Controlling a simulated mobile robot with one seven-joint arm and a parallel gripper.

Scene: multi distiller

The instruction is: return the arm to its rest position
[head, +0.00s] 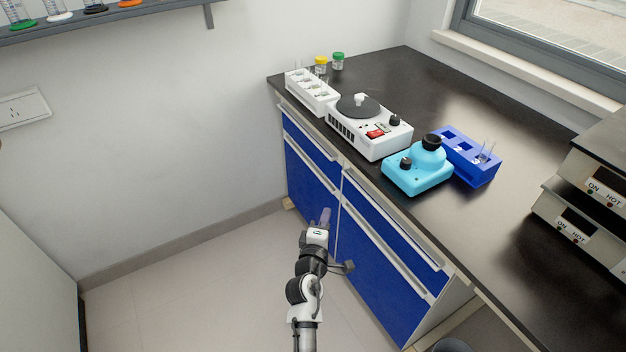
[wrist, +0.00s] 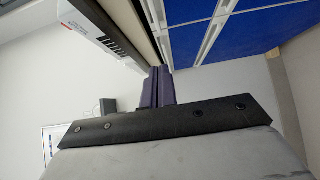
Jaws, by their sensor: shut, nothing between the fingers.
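My gripper (head: 325,215) is at the end of my arm, in front of the blue cabinet and below the level of the bench top in the head view. Its fingers are together with nothing between them. In the wrist view the dark fingers (wrist: 157,87) also show closed, with the blue cabinet fronts above and to the right. My arm reaches up from the bottom middle of the head view over the floor.
The black bench (head: 480,210) stands on blue cabinets (head: 385,265) at right. On it are a white hotplate device (head: 370,135), a cyan device (head: 417,178), a blue rack (head: 470,165), a white rack (head: 312,95) and stacked hot plates (head: 585,215). The floor (head: 190,290) at left is clear.

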